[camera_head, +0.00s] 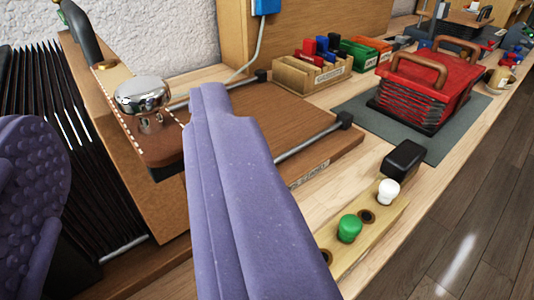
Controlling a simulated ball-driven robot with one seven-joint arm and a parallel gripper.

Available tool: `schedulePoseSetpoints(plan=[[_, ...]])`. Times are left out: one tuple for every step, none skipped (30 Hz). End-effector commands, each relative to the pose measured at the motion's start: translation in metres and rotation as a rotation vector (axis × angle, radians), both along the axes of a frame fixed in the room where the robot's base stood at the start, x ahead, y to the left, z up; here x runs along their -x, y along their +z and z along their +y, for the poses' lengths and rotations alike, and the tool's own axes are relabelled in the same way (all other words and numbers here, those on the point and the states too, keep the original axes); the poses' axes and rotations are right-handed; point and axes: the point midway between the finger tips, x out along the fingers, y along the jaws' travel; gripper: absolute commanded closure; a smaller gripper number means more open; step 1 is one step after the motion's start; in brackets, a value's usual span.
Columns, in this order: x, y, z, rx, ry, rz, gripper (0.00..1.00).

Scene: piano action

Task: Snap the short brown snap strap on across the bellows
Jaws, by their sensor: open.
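A large instrument with black pleated bellows (45,105) and a wooden side (140,195) fills the left. A short brown strap end (160,150) with white dashed stitching and a shiny chrome knob (143,96) lies at the top edge of the wooden side. I cannot tell whether the strap is fastened. My gripper (122,125) is open. Its bumpy purple left finger is in front of the bellows; its long purple right finger runs up the middle and hides part of the strap's right side. The strap end shows between the fingers, with nothing visibly gripped.
A brown board (270,115) with metal rods lies behind the right finger. A red accordion (425,90) sits on a grey mat (448,145). A wooden bar (365,240) holds green and white knobs beside a black block (403,160). Coloured boxes (310,70) stand behind.

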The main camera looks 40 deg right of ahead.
Motion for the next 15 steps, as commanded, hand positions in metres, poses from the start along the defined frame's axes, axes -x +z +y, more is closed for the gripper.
schedulePoseSetpoints(plan=[[-0.001, -0.002, -0.002, 0.007, -0.005, -0.002, 0.54], [-0.004, -0.002, -0.004, 0.010, -0.006, -0.005, 0.54], [-0.009, -0.002, -0.007, 0.009, -0.008, -0.007, 0.54], [-0.014, -0.002, -0.009, 0.009, -0.009, -0.007, 0.54], [-0.019, -0.002, -0.011, 0.008, -0.009, -0.008, 0.54], [-0.026, -0.002, -0.013, 0.008, -0.007, -0.008, 0.54], [-0.031, -0.002, -0.015, 0.007, -0.007, -0.008, 0.54], [-0.036, -0.002, -0.018, 0.006, -0.007, -0.007, 0.54], [-0.043, -0.002, -0.021, 0.006, -0.007, -0.007, 0.54], [-0.047, -0.002, -0.022, 0.007, -0.006, -0.007, 0.54], [-0.052, -0.002, -0.024, 0.007, -0.006, -0.007, 0.54], [-0.057, -0.002, -0.026, 0.007, -0.006, -0.006, 0.54], [-0.060, -0.002, -0.027, 0.007, -0.006, -0.006, 0.54], [-0.062, -0.002, -0.029, 0.007, -0.006, -0.006, 0.54], [-0.065, -0.001, -0.030, 0.007, -0.006, -0.006, 0.54]])
